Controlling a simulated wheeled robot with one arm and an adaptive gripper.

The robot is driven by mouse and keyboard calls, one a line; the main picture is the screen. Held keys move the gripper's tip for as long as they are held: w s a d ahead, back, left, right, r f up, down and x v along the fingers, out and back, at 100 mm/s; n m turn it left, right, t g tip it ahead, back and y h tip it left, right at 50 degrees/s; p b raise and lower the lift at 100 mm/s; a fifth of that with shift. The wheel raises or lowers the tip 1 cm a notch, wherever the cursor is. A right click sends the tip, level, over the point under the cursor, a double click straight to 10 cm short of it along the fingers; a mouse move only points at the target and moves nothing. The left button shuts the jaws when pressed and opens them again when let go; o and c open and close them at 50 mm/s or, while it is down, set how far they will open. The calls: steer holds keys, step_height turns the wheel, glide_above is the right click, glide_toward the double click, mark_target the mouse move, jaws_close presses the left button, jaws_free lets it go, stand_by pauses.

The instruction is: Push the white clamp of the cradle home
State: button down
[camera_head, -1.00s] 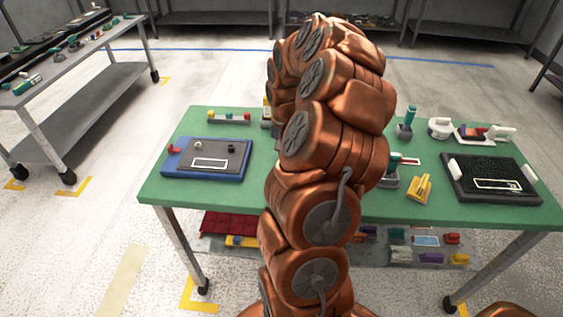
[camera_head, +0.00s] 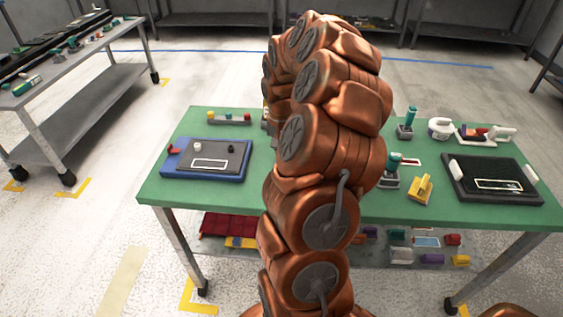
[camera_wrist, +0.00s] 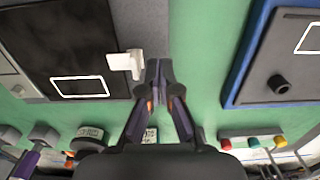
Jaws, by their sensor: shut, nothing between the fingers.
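In the wrist view, a white clamp (camera_wrist: 126,62) sits at the edge of a cradle with a black pad (camera_wrist: 60,45) and a grey border. A white rectangle is outlined on the pad. My gripper (camera_wrist: 158,66) is shut and empty, its fingertips close beside the clamp's right end. I cannot tell whether they touch it. In the head view my own arm hides the gripper and this cradle.
A blue cradle (camera_head: 238,177) with a red clamp (camera_head: 174,150) is on the green table (camera_head: 265,196); it also shows in the wrist view (camera_wrist: 237,92). A black tray (camera_head: 452,190) with white end pieces, joysticks and a yellow block (camera_head: 421,188) are at right.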

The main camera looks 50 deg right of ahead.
step_height(320, 180, up, 7)
steer(key=shift+p, duration=0.4)
stand_by(0.4)
steer(key=shift+r, duration=0.1)
